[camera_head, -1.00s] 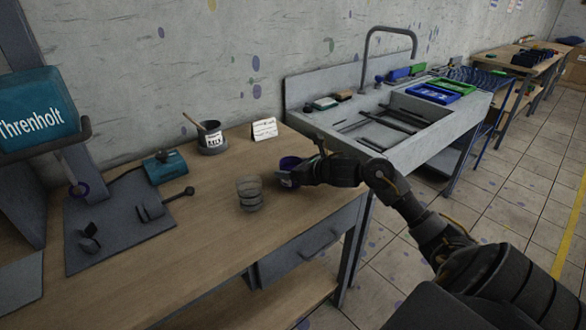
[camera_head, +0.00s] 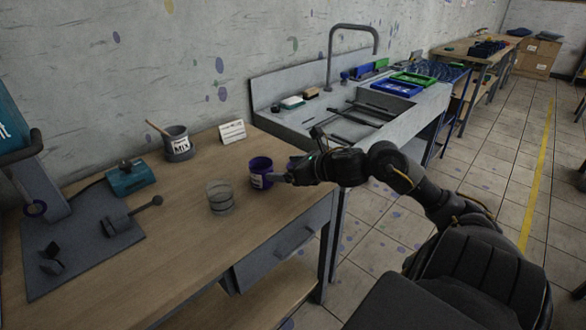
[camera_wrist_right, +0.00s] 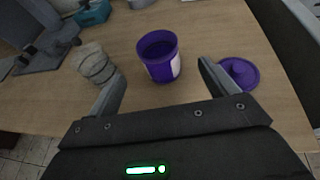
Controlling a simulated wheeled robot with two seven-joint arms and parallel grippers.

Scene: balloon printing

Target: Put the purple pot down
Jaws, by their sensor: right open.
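The purple pot (camera_head: 261,172) stands upright on the wooden table near its right end, with a pale label on its side. In the right wrist view the pot (camera_wrist_right: 158,57) is open-topped and sits between and just beyond my fingertips, with gaps on both sides. My right gripper (camera_head: 285,178) is open beside the pot; its spread fingers also show in the right wrist view (camera_wrist_right: 163,75). A purple lid (camera_wrist_right: 239,72) lies flat on the table by the right finger. My left gripper is not in view.
A grey MIX pot (camera_head: 178,144), a white card (camera_head: 232,133) and a teal device (camera_head: 130,178) stand farther back. The sink (camera_head: 300,118) is behind.

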